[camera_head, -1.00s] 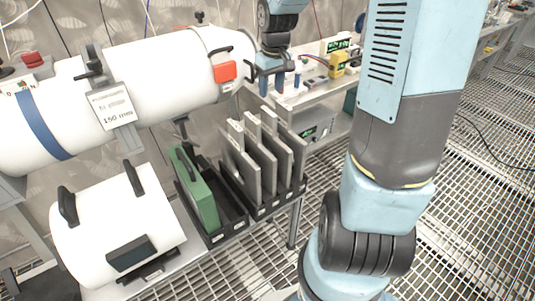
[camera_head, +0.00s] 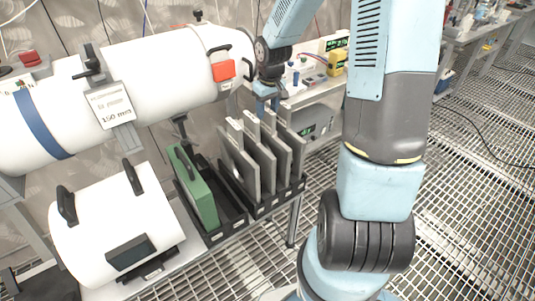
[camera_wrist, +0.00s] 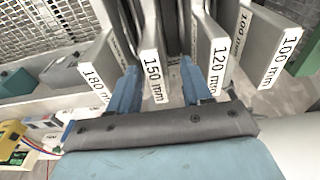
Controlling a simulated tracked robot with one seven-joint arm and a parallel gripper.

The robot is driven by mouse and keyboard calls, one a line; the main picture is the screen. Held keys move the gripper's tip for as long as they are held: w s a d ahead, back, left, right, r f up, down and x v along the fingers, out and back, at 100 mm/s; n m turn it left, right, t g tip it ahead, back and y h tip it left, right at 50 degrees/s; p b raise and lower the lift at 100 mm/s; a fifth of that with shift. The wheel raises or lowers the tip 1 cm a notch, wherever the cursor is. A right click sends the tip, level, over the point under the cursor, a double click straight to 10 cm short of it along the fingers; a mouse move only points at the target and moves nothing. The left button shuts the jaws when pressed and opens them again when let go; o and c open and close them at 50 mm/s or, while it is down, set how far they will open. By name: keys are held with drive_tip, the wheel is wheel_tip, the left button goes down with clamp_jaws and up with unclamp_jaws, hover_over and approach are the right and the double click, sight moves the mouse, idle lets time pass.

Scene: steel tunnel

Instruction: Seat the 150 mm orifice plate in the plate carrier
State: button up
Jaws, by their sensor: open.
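The 150 mm orifice plate (camera_wrist: 152,78) stands upright among grey plates in the wrist view, its label facing the camera. My gripper (camera_wrist: 160,88) is open, with one blue finger on each side of that plate's labelled edge. I cannot tell whether the fingers touch it. In the head view my gripper (camera_head: 266,97) is just above the plate rack (camera_head: 262,207); plate labels are not readable there. A white pipe (camera_head: 165,75) carries a "150 mm" sign (camera_head: 112,105). I cannot tell which part is the plate carrier.
A green plate (camera_head: 195,190) and a white cover with handles (camera_head: 115,225) are left of the rack. A bench (camera_head: 310,85) stands behind.

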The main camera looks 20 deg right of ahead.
sight(267, 117)
drive_tip(key=f, duration=0.1)
drive_tip(key=w+f, duration=0.1)
drive_tip(key=f, duration=0.1)
drive_tip(key=shift+d, duration=0.1)
drive_tip(key=shift+w+f, duration=0.15)
drive_tip(key=shift+f, duration=0.6)
clamp_jaws()
idle(0.8)
